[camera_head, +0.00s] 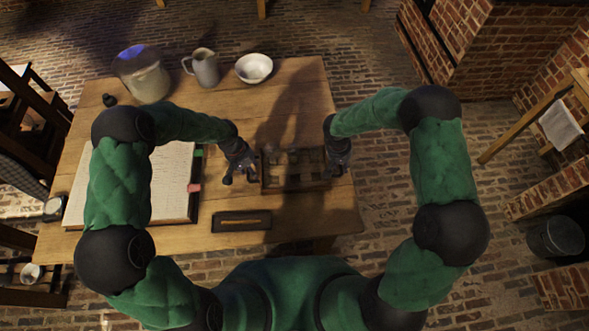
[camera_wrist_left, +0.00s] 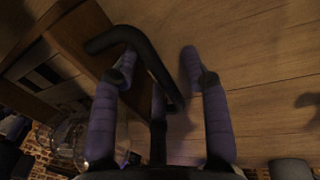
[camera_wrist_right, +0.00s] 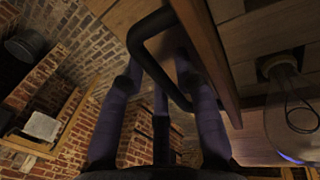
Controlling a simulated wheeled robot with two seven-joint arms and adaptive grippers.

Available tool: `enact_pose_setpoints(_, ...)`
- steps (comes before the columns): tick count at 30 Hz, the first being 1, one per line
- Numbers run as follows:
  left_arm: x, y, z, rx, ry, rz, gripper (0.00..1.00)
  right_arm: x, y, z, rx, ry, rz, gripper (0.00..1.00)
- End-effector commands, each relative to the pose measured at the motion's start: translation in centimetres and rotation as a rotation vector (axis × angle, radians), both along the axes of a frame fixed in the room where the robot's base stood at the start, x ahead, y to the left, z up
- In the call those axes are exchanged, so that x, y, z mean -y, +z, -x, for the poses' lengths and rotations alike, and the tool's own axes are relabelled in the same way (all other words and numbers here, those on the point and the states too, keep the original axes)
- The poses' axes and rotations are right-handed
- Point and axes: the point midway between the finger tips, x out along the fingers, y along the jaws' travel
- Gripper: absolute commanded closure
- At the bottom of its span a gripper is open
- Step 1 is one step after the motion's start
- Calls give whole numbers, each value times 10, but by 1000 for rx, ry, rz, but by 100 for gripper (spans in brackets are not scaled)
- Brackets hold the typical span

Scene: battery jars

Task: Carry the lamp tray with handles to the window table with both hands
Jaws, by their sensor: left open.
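The wooden lamp tray (camera_head: 292,186) sits on the near right part of the wooden table, with small dark items in it that are hard to make out. My left gripper (camera_head: 229,180) is at its left end. In the left wrist view, the open fingers (camera_wrist_left: 158,62) are apart on either side of a dark handle (camera_wrist_left: 117,36). My right gripper (camera_head: 337,170) is at the tray's right end. In the right wrist view, its fingers (camera_wrist_right: 157,66) are around the other dark handle (camera_wrist_right: 142,48); their grip is unclear. A glass bulb (camera_wrist_right: 298,125) shows beside the tray wall (camera_wrist_right: 213,57).
The table (camera_head: 290,90) also holds an open book (camera_head: 165,180), a dark narrow box (camera_head: 241,221), a crock (camera_head: 148,84), a jug (camera_head: 205,68) and a white bowl (camera_head: 254,68). Brick walls and a wooden stand (camera_head: 535,115) are at the right. Brick floor lies open between.

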Motion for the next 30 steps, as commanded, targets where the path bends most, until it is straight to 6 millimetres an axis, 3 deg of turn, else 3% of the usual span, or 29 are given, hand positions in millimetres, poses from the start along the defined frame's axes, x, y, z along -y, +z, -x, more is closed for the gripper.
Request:
enact_pose_setpoints(8,0,0,0,0,0,0,56,0,0,0,0,0,0,72)
enact_pose_setpoints(11,0,0,0,0,0,0,85,0,0,0,0,0,0,100)
enact_pose_setpoints(12,0,0,0,0,0,0,96,0,0,0,0,0,0,100)
enact_pose_setpoints(13,0,0,0,0,0,0,100,0,0,0,0,0,0,100)
enact_pose_setpoints(30,0,8,-1,2,0,0,100,0,8,-1,1,-1,0,100)
